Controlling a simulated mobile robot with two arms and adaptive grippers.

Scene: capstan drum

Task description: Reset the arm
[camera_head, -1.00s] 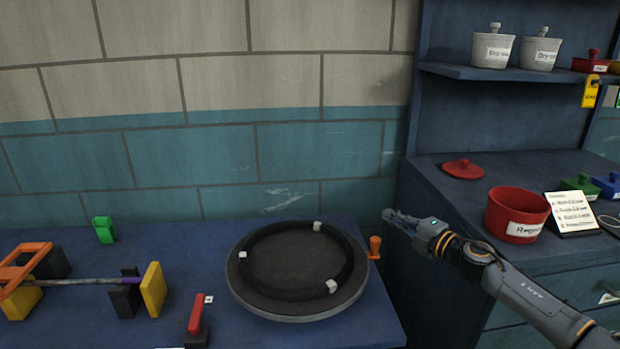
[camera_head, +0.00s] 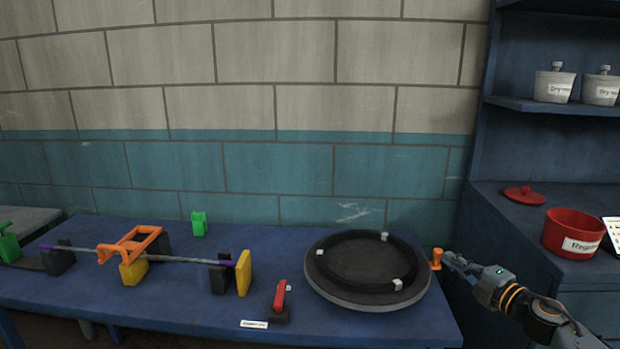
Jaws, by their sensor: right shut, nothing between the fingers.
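My right gripper (camera_head: 457,263) is at the right end of the blue table, with its arm coming in from the lower right. It is shut and empty. Its tips are close to the orange crank handle (camera_head: 437,257) on the right side of the round drum; I cannot tell whether they touch. The drum (camera_head: 350,297) is a grey disc lying flat on the table. A black ring (camera_head: 328,271) with white blocks lies on it. My left gripper is out of view.
A red lever (camera_head: 280,293) stands left of the drum, near a white label (camera_head: 254,324). Further left, a long rod (camera_head: 190,259) rests on black supports, with an orange frame (camera_head: 131,244) and yellow blocks. A red pot (camera_head: 572,233) stands on the blue cabinet at right.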

